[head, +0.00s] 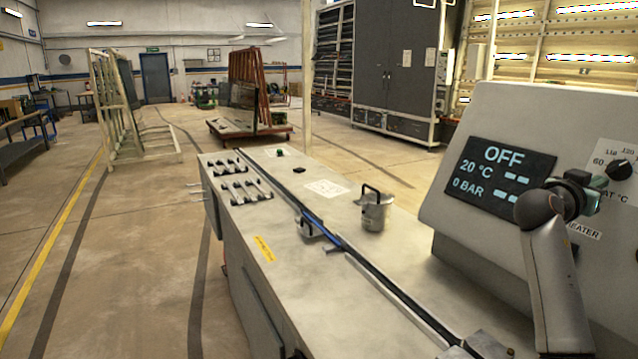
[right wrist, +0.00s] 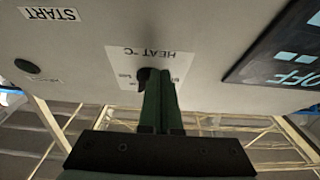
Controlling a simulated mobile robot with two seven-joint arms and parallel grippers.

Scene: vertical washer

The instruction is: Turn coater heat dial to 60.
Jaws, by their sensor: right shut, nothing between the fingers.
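The heat dial (head: 620,169) is a black knob on a white scale plate on the sloped grey control panel, at the right of the head view. "60" is printed at its left and "120" above it. My right gripper (head: 603,185) is shut and empty, just in front of the panel at the dial's lower left. In the right wrist view, upside down, the shut fingers (right wrist: 160,90) reach to the dial (right wrist: 142,77) and hide part of it. I cannot tell whether they touch it or where the dial points. My left gripper is not in view.
The panel display (head: 497,175) reads OFF, 20 °C and 0 BAR. A metal pot (head: 373,212) stands on the machine's long table (head: 330,270), beside a dark rail.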

